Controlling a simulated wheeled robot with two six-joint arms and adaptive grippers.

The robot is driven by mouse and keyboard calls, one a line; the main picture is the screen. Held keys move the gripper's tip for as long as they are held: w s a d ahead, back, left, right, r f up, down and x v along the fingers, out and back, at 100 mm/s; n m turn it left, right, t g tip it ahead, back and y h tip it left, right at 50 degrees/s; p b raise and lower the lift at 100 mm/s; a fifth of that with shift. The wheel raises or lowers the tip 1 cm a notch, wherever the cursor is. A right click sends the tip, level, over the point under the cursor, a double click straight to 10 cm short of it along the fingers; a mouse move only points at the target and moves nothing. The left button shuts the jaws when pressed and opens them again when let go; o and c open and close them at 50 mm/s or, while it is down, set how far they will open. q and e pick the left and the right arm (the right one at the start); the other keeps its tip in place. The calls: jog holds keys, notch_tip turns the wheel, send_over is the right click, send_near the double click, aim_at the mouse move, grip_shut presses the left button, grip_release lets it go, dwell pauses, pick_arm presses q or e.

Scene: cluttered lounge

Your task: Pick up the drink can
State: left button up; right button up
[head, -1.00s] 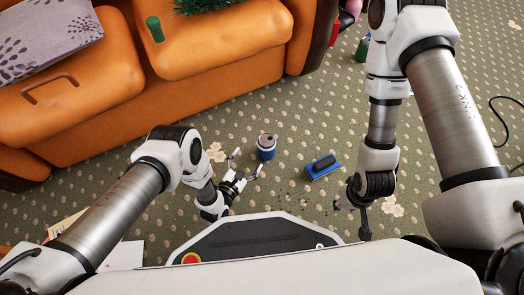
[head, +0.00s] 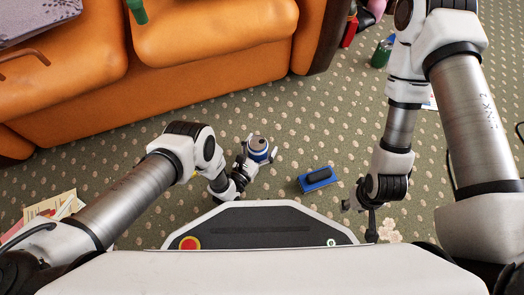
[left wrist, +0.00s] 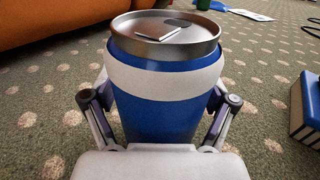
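The drink can (head: 258,150), blue with a white band and a silver top, stands upright on the carpet. In the left wrist view the can (left wrist: 160,95) fills the middle, its pull tab on top. My left gripper (head: 259,148) is open around the can, one finger on each side. In the left wrist view the fingers flank the can very close to its sides, and their tips are hidden behind it. My right gripper (head: 358,222) is away to the right, its fingers spread, with nothing seen in it.
A blue box with a dark top (head: 318,179) lies on the carpet to the right of the can. An orange sofa (head: 215,75) stands behind. A green bottle (head: 382,53) is farther back right. Papers (head: 50,208) lie at the lower left. Carpet around the can is clear.

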aim_at(262, 136)
pick_arm(q)
jog(key=c, duration=0.8)
notch_tip(262, 136, up, 10)
jog(key=p, duration=0.7)
